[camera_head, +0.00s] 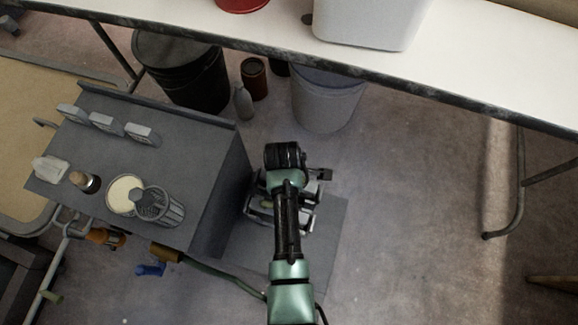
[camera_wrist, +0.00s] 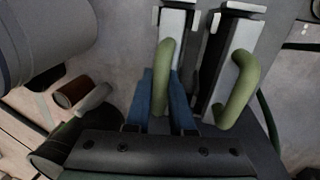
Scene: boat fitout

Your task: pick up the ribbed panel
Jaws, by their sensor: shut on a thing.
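My gripper shows in the wrist view (camera_wrist: 168,100) as two blue fingers at either side of a curved green handle (camera_wrist: 163,70). The fingers are shut on this handle, which is fixed to a dark piece with a pale metal strip. A second pale strip with a matching green handle (camera_wrist: 240,88) stands just to the right, outside the fingers. In the head view my arm hides the gripper and part of a pale-barred frame (camera_head: 309,222). I see no clear ribs, so I cannot tell whether the held piece is the ribbed panel.
A grey cart (camera_head: 195,150) stands left of my arm, with small blocks, a pale lid and a ribbed clear cup (camera_head: 172,214) on top. Its low grey plate (camera_head: 328,235) lies under my arm. Buckets (camera_head: 325,100) stand behind, below a white table (camera_head: 470,75). The floor at right is clear.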

